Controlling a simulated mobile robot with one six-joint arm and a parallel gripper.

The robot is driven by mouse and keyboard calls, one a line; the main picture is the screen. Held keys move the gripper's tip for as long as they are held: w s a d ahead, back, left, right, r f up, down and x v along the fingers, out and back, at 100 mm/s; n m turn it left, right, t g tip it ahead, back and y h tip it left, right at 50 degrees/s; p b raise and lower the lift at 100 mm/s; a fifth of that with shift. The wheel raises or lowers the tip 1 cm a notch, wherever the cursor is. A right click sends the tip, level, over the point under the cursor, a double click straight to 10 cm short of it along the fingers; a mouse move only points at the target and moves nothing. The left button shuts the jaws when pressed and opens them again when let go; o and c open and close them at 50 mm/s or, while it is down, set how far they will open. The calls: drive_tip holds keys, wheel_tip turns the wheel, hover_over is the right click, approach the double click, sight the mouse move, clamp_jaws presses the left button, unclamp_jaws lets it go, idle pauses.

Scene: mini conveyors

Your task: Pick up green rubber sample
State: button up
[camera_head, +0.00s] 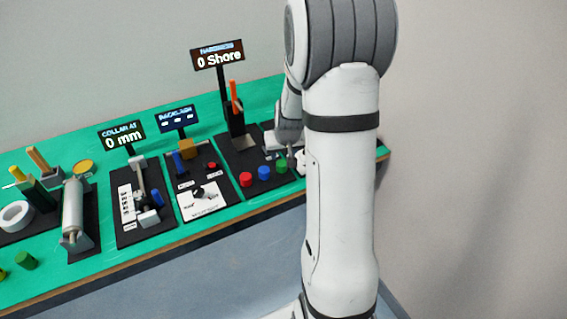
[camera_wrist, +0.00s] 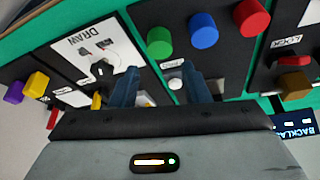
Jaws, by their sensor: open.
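The green rubber sample (camera_head: 282,166) is a short upright cylinder at the right end of a row on the black panel of the hardness station. In the wrist view the green sample (camera_wrist: 160,42) lies just beyond my fingertips, roughly centred between them. My gripper (camera_wrist: 160,76) is open and empty, with its two dark blue fingers apart. In the head view my gripper is mostly hidden by my arm, close to the green sample. I cannot tell its exact height over the panel.
The blue sample (camera_head: 264,172) and red sample (camera_head: 246,179) stand beside the green one. A white knob (camera_wrist: 175,83) shows near my right finger. The hardness display (camera_head: 218,55) rises behind. Other stations fill the green table (camera_head: 84,290) to the left; its front edge is near.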

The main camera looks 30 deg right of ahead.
sight(282, 163)
drive_tip(key=x, duration=0.6)
drive_tip(key=shift+s+f, duration=0.1)
drive_tip(key=shift+c, duration=0.5)
drive_tip(key=c, duration=0.6)
drive_tip(key=shift+c, duration=0.2)
